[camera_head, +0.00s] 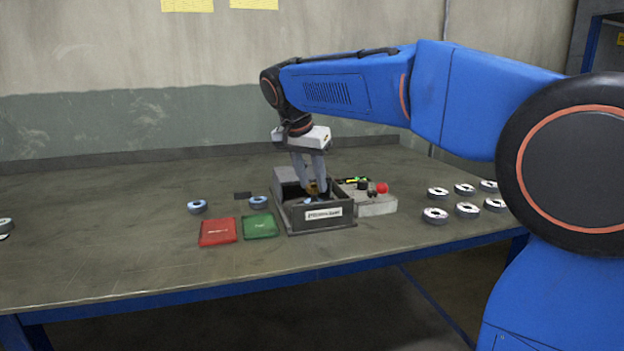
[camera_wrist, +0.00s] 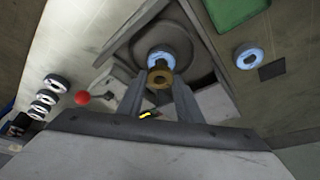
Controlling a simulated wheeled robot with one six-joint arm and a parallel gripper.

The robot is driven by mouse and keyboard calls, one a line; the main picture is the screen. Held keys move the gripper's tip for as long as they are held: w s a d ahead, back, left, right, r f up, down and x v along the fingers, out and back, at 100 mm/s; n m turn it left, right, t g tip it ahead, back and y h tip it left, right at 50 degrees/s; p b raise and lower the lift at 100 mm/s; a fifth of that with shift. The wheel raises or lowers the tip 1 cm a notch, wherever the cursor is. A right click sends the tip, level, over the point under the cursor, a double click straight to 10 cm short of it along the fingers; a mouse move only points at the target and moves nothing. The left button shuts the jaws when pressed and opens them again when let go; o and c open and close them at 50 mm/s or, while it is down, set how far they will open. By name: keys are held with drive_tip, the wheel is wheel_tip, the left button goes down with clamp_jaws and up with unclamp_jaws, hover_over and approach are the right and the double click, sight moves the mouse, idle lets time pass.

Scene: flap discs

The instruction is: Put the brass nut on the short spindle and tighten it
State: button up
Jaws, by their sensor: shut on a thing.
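My gripper (camera_head: 314,190) points down into a dark open-topped box (camera_head: 343,221) with a white label on its front. Its fingers are shut on the brass nut (camera_wrist: 160,75), which sits between the fingertips in the wrist view. The nut also shows as a small brass spot in the head view (camera_head: 312,187). A pale blue disc (camera_wrist: 170,53) lies right behind the nut in the wrist view, inside the box. The short spindle cannot be made out; the nut and fingers cover the disc's middle. I cannot tell whether the nut touches the spindle.
A grey unit (camera_head: 376,208) with a red knob (camera_head: 382,188) stands right of the box. A red mat (camera_head: 218,232) and a green mat (camera_head: 260,226) lie left. Blue-centred discs (camera_head: 197,206) are behind them. Several grey discs (camera_head: 435,216) lie at right. Front left table is clear.

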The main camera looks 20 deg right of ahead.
sight(309, 186)
drive_tip(key=shift+f, duration=1.4)
idle(0.9)
drive_tip(key=m, duration=0.1)
drive_tip(key=m+g, duration=0.1)
drive_tip(key=m, duration=0.1)
drive_tip(key=m+h, duration=0.1)
drive_tip(key=m, duration=0.1)
drive_tip(key=shift+w+a+g, duration=0.1)
drive_tip(key=shift+w+g, duration=0.15)
drive_tip(key=shift+g, duration=0.15)
drive_tip(key=m, duration=0.2)
drive_tip(key=m+g, duration=0.1)
drive_tip(key=m, duration=0.1)
drive_tip(key=shift+w+f+m+g, duration=0.1)
drive_tip(key=shift+w+m+g, duration=0.1)
drive_tip(key=shift+m+g, duration=0.6)
drive_tip(key=shift+m, duration=0.7)
drive_tip(key=shift+w+m+g, duration=0.15)
drive_tip(key=shift+m+g, duration=0.25)
drive_tip(key=shift+m, duration=0.6)
drive_tip(key=m+g+y, duration=0.1)
drive_tip(key=m, duration=0.3)
drive_tip(key=shift+w, duration=0.1)
